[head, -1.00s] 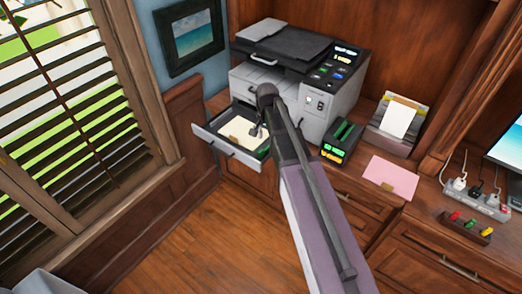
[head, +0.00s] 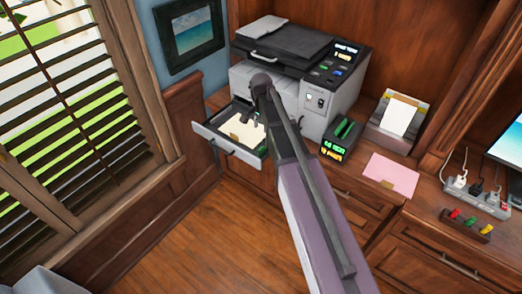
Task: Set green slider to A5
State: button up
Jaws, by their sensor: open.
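A small green piece (head: 263,151), which looks like the green slider, sits at the right front corner of the printer's pulled-out paper tray (head: 228,147). Any A5 marking is too small to read. Cream paper (head: 240,131) lies in the tray with a small tan piece at its front edge. My gripper (head: 250,123) is open and points down over the tray, behind and a little left of the green piece. It appears apart from it. My arm hides the tray's back right part and some of the printer's front.
The printer (head: 300,70) stands on the wooden desk. To its right are a black box with green parts (head: 342,137), a paper holder (head: 400,122) and a pink sheet (head: 391,174). A power strip (head: 476,197) is farther right. The floor before the tray is clear.

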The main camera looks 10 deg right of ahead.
aim_at(261, 148)
jog(key=shift+f+b, duration=6.35)
jog(key=shift+f, duration=0.2)
grip_shut()
